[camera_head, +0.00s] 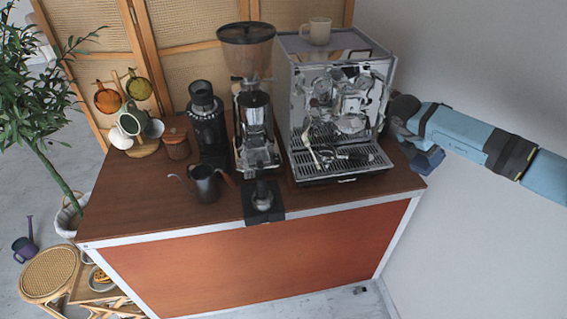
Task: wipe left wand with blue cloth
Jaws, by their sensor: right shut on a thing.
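The espresso machine (337,110) stands at the right of the counter, its chrome front facing me. Thin metal parts hang at the left of its front; I cannot clearly pick out the left wand among them. My right gripper (412,146) is beside the machine's right side, at the counter's right end. It is shut on a dark blue piece that looks like the blue cloth (429,161), held near the drip tray's right corner and apart from the left side of the front. The gripper's fingers are mostly hidden. My left gripper is not in view.
A coffee grinder (252,105), a black grinder (207,120) and a dark kettle (202,183) stand left of the machine. A tamper sits on a black mat (277,214) at the front edge. A cup (320,30) stands on the machine. The left front counter is clear.

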